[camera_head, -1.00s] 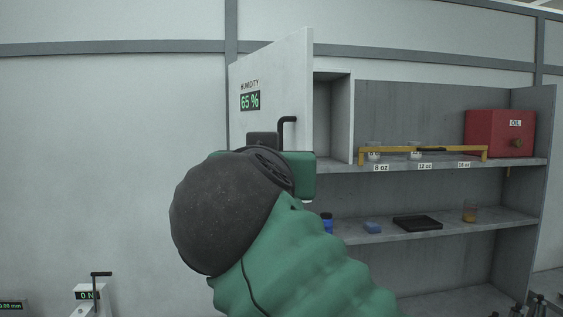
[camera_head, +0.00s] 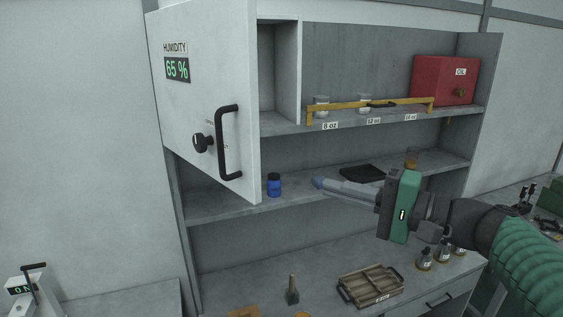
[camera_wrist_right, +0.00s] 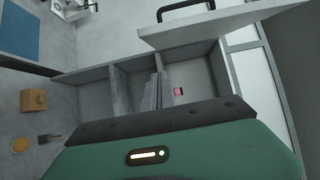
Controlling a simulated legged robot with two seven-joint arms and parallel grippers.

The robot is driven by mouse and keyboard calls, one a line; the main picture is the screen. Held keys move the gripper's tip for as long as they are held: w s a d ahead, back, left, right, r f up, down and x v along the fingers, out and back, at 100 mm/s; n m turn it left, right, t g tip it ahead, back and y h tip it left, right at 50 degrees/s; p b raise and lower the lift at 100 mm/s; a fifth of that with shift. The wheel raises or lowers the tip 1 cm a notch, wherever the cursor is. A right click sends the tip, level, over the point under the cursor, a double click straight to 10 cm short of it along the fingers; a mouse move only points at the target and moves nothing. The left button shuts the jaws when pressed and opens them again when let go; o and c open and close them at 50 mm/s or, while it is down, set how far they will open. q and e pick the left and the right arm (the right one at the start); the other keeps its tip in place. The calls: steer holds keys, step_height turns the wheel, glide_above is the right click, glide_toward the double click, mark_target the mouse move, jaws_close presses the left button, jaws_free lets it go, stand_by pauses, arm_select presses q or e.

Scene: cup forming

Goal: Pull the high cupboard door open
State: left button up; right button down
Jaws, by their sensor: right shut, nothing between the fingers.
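The high cupboard door (camera_head: 215,70) is a white panel with a "HUMIDITY 65 %" display, a round black knob and a black bar handle (camera_head: 228,142). It stands swung open toward the left, and the cupboard's narrow compartment (camera_head: 280,75) shows beside it. My right gripper (camera_head: 318,184) is shut and empty, in front of the shelves, to the right of the door and apart from the handle. In the right wrist view its grey fingers (camera_wrist_right: 160,92) lie together, and a white panel with a black handle, probably the door (camera_wrist_right: 215,28), shows above. My left gripper is out of view.
A yellow rail (camera_head: 370,112) with cups and a red oil box (camera_head: 445,80) are on the upper shelf. A blue bottle (camera_head: 274,185) and a black tray (camera_head: 362,173) are on the middle shelf.

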steer(key=w+a+p, duration=0.2)
steer(key=a+p, duration=0.5)
steer(key=a, duration=0.4)
steer(key=shift+w+a+r, duration=0.15)
steer(key=shift+w+a, duration=0.05)
steer(key=shift+w, duration=0.15)
